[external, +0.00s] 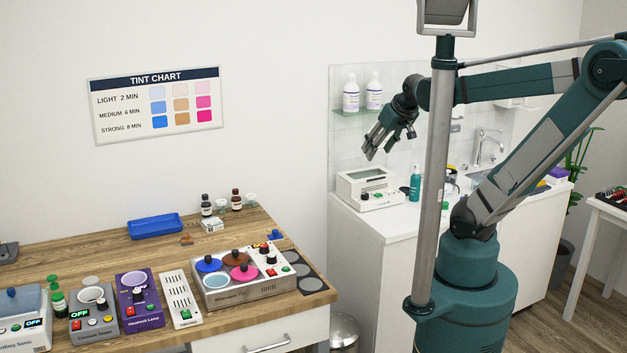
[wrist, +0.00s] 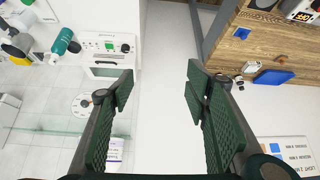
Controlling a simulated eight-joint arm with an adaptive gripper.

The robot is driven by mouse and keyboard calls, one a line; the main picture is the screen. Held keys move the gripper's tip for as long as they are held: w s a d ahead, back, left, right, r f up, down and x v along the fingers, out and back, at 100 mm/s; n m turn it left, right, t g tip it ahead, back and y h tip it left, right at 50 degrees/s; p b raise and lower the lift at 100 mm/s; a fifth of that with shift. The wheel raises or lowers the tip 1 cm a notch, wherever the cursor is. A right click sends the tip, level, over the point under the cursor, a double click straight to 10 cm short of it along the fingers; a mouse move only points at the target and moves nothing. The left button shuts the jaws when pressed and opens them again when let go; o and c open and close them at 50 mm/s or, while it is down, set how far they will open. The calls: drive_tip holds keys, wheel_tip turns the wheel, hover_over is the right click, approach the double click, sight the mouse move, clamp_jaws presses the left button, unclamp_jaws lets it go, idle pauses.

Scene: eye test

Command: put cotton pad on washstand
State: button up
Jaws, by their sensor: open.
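The washstand (external: 388,216) is the white cabinet with a sink and tap against the tiled wall, right of centre in the external view. Its white top shows at the left of the wrist view (wrist: 100,18). My gripper (external: 379,146) is open and empty, in the air above the left end of the washstand. Its two green ribbed fingers stand wide apart in the wrist view (wrist: 160,90), with nothing between them. I cannot clearly identify the cotton pad. A small pale disc (external: 91,281) on the wooden table may be it.
A white box device (external: 368,188) and a teal bottle (external: 415,183) stand on the washstand; a shelf with two white bottles (external: 351,96) hangs above. The wooden table (external: 100,248) holds a blue tray (external: 155,226), several devices and small bottles. A gap separates table and washstand.

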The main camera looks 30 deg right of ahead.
drive_tip(key=s+d+f+m, duration=0.1)
drive_tip(key=s+d+f, duration=0.2)
drive_tip(key=s, duration=0.1)
drive_tip(key=shift+s+d+h, duration=0.3)
drive_tip(key=shift+d, duration=0.05)
drive_tip(key=shift+o, duration=0.5)
